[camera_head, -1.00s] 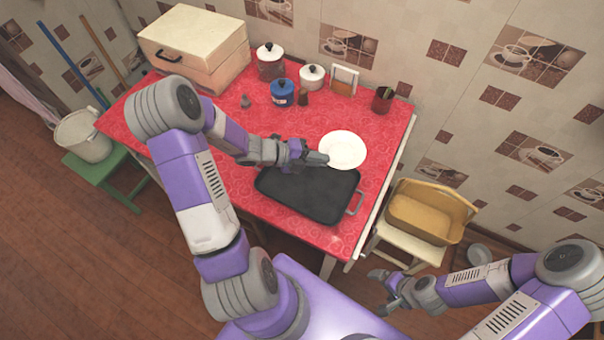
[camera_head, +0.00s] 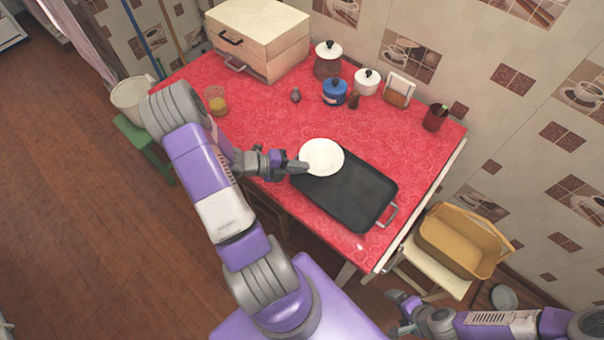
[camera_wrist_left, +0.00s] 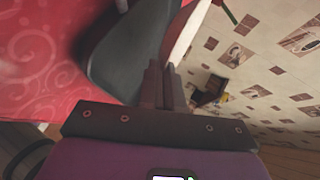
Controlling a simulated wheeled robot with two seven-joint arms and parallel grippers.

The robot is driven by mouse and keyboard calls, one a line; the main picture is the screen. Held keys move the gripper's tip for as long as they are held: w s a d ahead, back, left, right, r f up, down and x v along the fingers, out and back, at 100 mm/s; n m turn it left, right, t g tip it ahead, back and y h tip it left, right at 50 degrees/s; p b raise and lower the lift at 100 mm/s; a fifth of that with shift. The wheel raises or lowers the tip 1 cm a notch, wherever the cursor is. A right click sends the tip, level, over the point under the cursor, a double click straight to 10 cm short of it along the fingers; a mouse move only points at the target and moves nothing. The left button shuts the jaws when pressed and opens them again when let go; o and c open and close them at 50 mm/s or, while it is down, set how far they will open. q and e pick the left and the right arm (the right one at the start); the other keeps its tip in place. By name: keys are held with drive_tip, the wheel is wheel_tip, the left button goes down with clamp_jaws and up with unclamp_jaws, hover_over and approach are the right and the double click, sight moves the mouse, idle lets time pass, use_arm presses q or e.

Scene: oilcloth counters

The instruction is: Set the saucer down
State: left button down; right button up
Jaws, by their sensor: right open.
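The white saucer (camera_head: 322,157) shows in the head view over the far left end of the black tray (camera_head: 352,195), overlapping the tray's edge. My left gripper (camera_head: 299,167) is shut on the saucer's left rim. I cannot tell whether the saucer touches anything beneath it. In the left wrist view the fingers (camera_wrist_left: 163,85) are close together, with the dark tray (camera_wrist_left: 115,60) behind them; I cannot make out the saucer there. My right gripper (camera_head: 399,314) is open and empty, low at the right, away from the table.
The red table (camera_head: 255,125) is clear left of the tray and between the tray and the pots. A wooden box (camera_head: 258,35), a brown pot, a blue pot (camera_head: 334,92), a white pot and a red cup (camera_head: 435,117) stand behind. A yellow basin (camera_head: 462,240) sits on a chair at right.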

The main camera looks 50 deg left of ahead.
use_arm(q)
wheel_tip(320, 180, down, 3)
drive_tip(key=shift+r+b, duration=0.1)
drive_tip(key=shift+b, duration=0.4)
drive_tip(key=shift+f, duration=0.2)
drive_tip(key=shift+f, duration=0.35)
drive_tip(key=c, duration=1.3)
unclamp_jaws()
drive_tip(key=shift+r, duration=0.1)
drive_tip(key=shift+s+r, duration=0.1)
drive_tip(key=shift+r, duration=0.2)
drive_tip(key=p+v, duration=0.3)
drive_tip(key=v, duration=0.8)
drive_tip(key=shift+s+a+r, duration=0.1)
drive_tip(key=shift+s+a, duration=0.15)
drive_tip(key=shift+s, duration=0.1)
